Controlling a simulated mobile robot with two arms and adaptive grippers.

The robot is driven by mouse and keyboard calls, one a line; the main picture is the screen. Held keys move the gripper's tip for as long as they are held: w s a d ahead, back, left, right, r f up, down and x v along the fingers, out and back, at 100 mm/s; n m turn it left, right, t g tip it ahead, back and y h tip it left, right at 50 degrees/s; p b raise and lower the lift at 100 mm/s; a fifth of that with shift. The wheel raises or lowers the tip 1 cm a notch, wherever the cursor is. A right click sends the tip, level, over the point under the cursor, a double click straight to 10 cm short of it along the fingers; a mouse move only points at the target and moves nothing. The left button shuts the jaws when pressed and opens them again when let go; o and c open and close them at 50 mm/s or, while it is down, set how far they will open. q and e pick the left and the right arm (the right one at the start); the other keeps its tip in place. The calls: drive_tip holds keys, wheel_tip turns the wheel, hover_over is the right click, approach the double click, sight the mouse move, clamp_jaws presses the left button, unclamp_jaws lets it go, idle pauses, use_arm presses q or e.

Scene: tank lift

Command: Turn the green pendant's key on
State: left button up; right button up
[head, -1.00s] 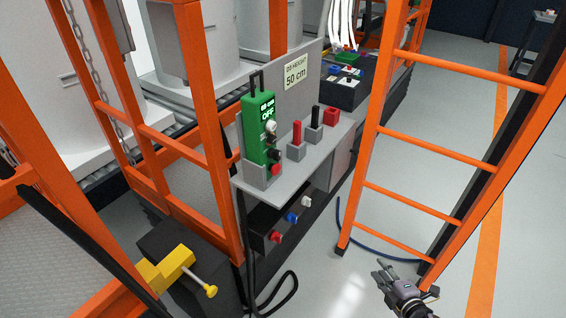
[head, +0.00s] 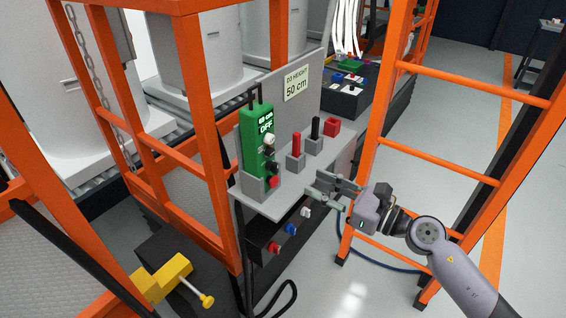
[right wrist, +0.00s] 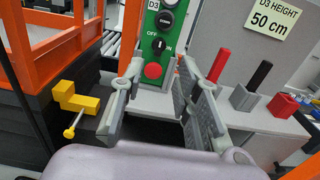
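The green pendant (head: 255,138) stands upright in a grey holder on the shelf. Its display reads OFF. In the right wrist view the pendant (right wrist: 152,20) shows a black button, a small key switch (right wrist: 157,45) marked ON and OFF, and a red button (right wrist: 153,71) below. The key's exact angle is too small to tell. My right gripper (head: 326,185) is open and empty, at the shelf's front edge, right of the pendant and apart from it. In the right wrist view its fingers (right wrist: 161,78) frame the pendant's lower part. My left gripper is not in view.
The grey shelf (head: 272,206) also carries a red lever (head: 296,144), a black lever (head: 315,128) and a red block (head: 332,127). Orange rails (head: 203,120) stand left, an orange ladder (head: 440,161) right. A yellow fitting (head: 162,278) sits low at left.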

sight(278, 167)
drive_tip(key=p+x, duration=0.2)
drive_tip(key=x, duration=0.8)
drive_tip(key=shift+w+a, duration=0.15)
clamp_jaws()
